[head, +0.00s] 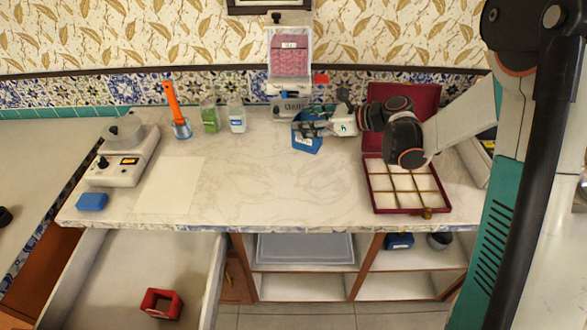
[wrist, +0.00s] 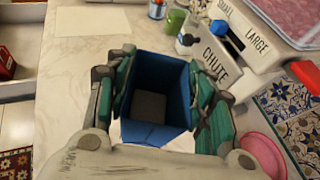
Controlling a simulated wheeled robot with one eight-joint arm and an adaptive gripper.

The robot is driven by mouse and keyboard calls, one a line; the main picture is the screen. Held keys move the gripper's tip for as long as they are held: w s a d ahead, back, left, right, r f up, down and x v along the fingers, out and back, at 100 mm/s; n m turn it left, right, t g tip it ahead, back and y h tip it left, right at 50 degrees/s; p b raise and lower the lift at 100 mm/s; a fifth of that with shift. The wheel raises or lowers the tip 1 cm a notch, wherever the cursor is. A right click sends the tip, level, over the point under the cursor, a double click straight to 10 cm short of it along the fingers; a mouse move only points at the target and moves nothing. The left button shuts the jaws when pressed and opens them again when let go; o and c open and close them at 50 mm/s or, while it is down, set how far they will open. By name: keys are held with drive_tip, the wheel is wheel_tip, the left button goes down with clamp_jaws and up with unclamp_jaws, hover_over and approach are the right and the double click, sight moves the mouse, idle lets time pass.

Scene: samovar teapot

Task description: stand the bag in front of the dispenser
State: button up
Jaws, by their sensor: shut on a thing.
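The blue open-topped bag (head: 307,145) is upright at the back of the counter, just in front of the dispenser (head: 290,60). My gripper (head: 302,128) reaches in from the right and is shut on it. In the wrist view the bag (wrist: 158,90) sits between the gripper's green finger pads (wrist: 160,95), its mouth open and its inside empty with a grey bottom. The dispenser's white chute (wrist: 222,62), marked CHUTE, SMALL and LARGE, is beside the bag at upper right. I cannot tell whether the bag's base touches the counter.
A green jar (head: 210,118), a white-labelled jar (head: 237,118) and a scoop with an orange handle (head: 173,105) stand left of the dispenser. A red compartment box (head: 372,190) lies open at right. A scale (head: 125,150) is at left. The counter's middle is clear.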

sight(320, 146)
drive_tip(key=a+r+n+g+y+p, duration=0.1)
drive_tip(key=a+r+n+g+y, duration=0.1)
drive_tip(key=a+r+n+g, duration=0.5)
drive_tip(key=f+b, duration=0.2)
drive_tip(key=f, duration=0.4)
drive_tip(key=d+f+m+b, duration=0.1)
drive_tip(key=f+b, duration=0.1)
drive_tip(key=f, duration=0.4)
drive_tip(key=f+m+t+b, duration=0.1)
drive_tip(key=f, duration=0.6)
drive_tip(key=shift+s+d+b, duration=0.25)
drive_tip(key=shift+d+b, duration=0.05)
drive_tip(key=shift+b, duration=0.1)
drive_tip(key=shift+h, duration=0.3)
drive_tip(key=o, duration=0.9)
drive_tip(key=shift+r, duration=0.1)
drive_tip(key=p+v, duration=0.3)
drive_tip(key=v, duration=0.9)
drive_tip(key=shift+s, duration=0.15)
